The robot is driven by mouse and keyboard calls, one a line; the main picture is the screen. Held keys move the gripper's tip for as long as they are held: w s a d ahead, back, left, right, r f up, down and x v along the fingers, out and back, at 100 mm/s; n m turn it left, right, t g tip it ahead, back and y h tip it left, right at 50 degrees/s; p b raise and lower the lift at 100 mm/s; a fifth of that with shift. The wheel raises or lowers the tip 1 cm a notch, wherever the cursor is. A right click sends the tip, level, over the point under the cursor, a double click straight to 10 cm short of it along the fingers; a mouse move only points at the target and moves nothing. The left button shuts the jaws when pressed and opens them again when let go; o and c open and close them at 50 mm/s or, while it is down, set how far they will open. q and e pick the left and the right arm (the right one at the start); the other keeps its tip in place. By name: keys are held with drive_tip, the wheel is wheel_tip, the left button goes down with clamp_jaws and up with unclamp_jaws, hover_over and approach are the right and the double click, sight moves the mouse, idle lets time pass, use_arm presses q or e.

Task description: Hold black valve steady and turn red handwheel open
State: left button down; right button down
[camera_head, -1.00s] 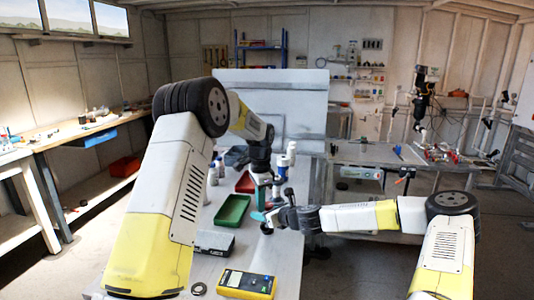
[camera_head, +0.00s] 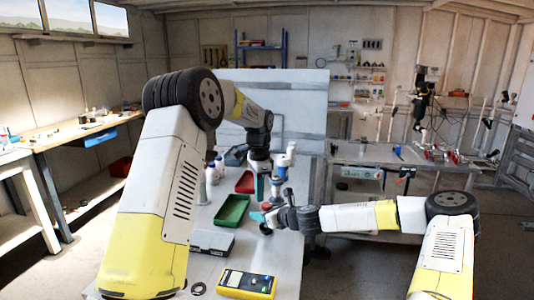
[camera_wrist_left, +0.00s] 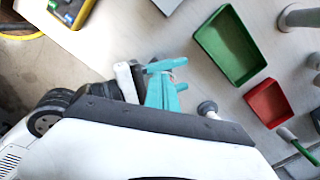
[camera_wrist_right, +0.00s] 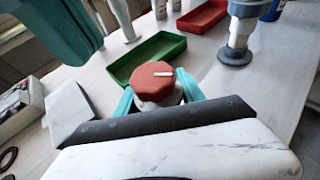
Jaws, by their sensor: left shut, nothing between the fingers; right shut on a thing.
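The red handwheel (camera_wrist_right: 153,80) faces up in the right wrist view and has a pale mark on top. It shows as a small red spot in the head view (camera_head: 266,206). My right gripper (camera_wrist_right: 158,100) is shut on the valve body (camera_wrist_right: 160,102) just below the handwheel. The visible part of that body looks pale, and the rest is hidden. My left gripper (camera_head: 259,188) is shut and empty, above and apart from the handwheel. Its teal fingers loom at the upper left of the right wrist view (camera_wrist_right: 62,25).
A green tray (camera_head: 232,211) and a red tray (camera_head: 245,182) lie behind on the bench. A grey-white post (camera_wrist_right: 240,32) stands beyond the handwheel. A yellow multimeter (camera_head: 246,283) and a grey box (camera_head: 212,242) sit on the near bench. Bottles (camera_head: 212,172) stand at the back.

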sight(267, 207)
use_arm(q)
drive_tip(key=shift+r, duration=0.85)
drive_tip(key=shift+w+a, duration=0.1)
wheel_tip(267, 207, down, 6)
drive_tip(key=w, duration=0.3)
drive_tip(key=shift+a, duration=0.35)
drive_tip(key=shift+s+d, duration=0.1)
drive_tip(key=shift+d, duration=0.2)
idle(0.3)
drive_tip(key=shift+s, duration=0.1)
drive_tip(key=shift+s+d, duration=0.25)
drive_tip(key=shift+s, duration=0.25)
drive_tip(key=shift+s+d, duration=0.2)
drive_tip(key=shift+s, duration=0.3)
drive_tip(key=shift+s+d, duration=0.15)
drive_tip(key=shift+d, duration=0.05)
